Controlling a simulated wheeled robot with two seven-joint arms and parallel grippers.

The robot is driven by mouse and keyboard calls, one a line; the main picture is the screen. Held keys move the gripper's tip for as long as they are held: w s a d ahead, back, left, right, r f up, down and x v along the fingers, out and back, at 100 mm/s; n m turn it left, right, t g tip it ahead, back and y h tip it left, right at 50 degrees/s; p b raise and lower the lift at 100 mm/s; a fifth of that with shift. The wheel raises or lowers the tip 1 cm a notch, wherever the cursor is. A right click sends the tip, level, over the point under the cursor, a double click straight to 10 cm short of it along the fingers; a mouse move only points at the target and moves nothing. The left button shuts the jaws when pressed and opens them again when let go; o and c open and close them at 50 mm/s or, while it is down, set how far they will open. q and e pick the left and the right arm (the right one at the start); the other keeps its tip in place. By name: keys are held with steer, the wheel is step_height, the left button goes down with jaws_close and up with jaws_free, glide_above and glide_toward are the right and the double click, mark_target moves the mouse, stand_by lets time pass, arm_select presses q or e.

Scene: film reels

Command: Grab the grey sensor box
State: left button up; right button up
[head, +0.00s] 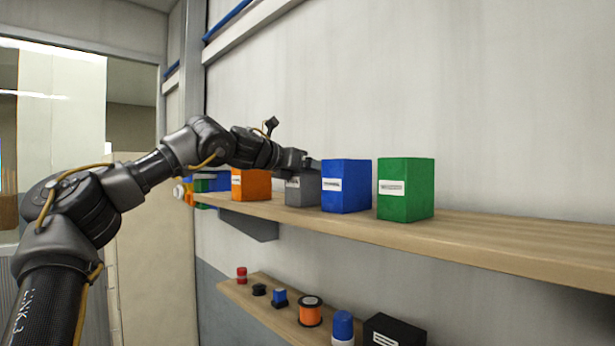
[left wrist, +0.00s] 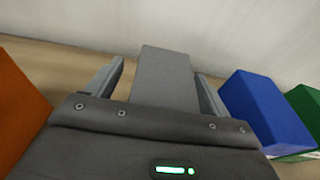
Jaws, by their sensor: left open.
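The grey sensor box (head: 302,190) stands on the upper wooden shelf, between an orange box and a blue box. My left arm reaches in from the left, and my left gripper (head: 308,163) is at the top of the grey box. In the left wrist view the grey box (left wrist: 164,78) lies between the two open fingers of my left gripper (left wrist: 160,85). A gap shows on each side between finger and box. The gripper body hides the near part of the box. My right gripper is not in view.
On the upper shelf (head: 490,237), the orange box (head: 250,184) is left of the grey box, the blue box (head: 346,187) close on its right, then a green box (head: 406,190). The shelf's right part is clear. A lower shelf (head: 262,305) holds several small items.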

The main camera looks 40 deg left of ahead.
arm_select(q)
steer(key=shift+s+d+r, duration=0.2)
steer(key=shift+s, duration=0.1)
steer(key=c, duration=0.3)
steer(key=shift+w, duration=0.15)
steer(key=c, duration=0.9)
steer(key=shift+r+b, duration=0.65)
steer(key=shift+b, duration=0.1)
steer(key=s+r, duration=0.1)
steer(key=r, duration=0.1)
steer(key=s+r+b, duration=0.1)
steer(key=s+r, duration=0.1)
steer(key=s+r+b, duration=0.1)
steer(key=r, duration=0.2)
steer(key=shift+s+d, duration=0.15)
steer(key=shift+d, duration=0.1)
steer(key=s+r+b, duration=0.2)
steer(key=s+r, duration=0.2)
steer(key=s, duration=0.5)
steer(key=shift+s+d+r+b, duration=0.3)
steer(key=shift+s+d+b, duration=0.05)
steer(key=shift+s+d, duration=0.1)
